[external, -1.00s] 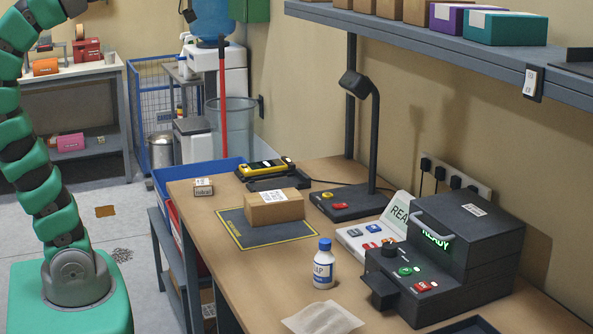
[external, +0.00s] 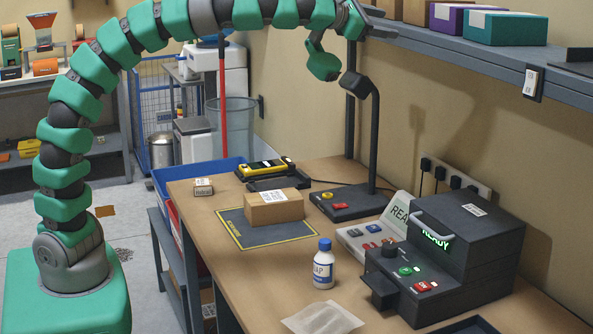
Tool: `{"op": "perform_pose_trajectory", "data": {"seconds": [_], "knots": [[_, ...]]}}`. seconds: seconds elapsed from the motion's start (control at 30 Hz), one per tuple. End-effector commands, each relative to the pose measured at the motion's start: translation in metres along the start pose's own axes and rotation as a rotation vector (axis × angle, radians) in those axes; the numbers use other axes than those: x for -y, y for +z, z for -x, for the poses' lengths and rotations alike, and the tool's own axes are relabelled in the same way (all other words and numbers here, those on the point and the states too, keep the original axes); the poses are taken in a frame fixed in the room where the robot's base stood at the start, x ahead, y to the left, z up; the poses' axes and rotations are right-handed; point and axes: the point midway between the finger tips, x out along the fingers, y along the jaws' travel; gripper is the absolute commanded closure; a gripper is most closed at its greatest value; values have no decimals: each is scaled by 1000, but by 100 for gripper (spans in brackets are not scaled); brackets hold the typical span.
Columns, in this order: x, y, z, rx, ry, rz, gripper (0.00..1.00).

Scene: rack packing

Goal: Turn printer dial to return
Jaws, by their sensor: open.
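The printer (external: 475,228) is a dark boxy machine at the right end of the table, with a lit green READY display (external: 435,240). A dark round knob (external: 390,250), which looks like the dial, stands on its lower front part, near a green button (external: 405,271) and a red button (external: 423,286). The dial's setting is too small to read. My gripper (external: 382,23) is at the top centre, near the shelf edge, well above and apart from the printer. It is open and appears empty.
A shelf (external: 430,45) with boxes overhangs the back. A black lamp (external: 374,130) stands below my gripper. A white bottle (external: 323,268), a sign (external: 398,210) and a button panel (external: 355,238) sit left of the printer. A cardboard box (external: 274,208) lies on a mat.

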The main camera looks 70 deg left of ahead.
Motion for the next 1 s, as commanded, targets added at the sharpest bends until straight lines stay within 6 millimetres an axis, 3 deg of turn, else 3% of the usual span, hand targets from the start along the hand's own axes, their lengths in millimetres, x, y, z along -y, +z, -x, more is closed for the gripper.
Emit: {"op": "perform_pose_trajectory", "data": {"seconds": [0.03,0.17,0.3,0.4,0.5,0.63,1.0], "knots": [[33,-22,-12,-88,-48,77,45],[117,-92,-24,-354,-155,254,45],[204,-158,-10,-638,-249,387,45],[251,-191,9,-798,-294,439,45],[278,-210,24,-898,-320,468,45],[291,-220,30,-945,-331,479,45],[314,-254,3,-946,-329,480,45]]}}
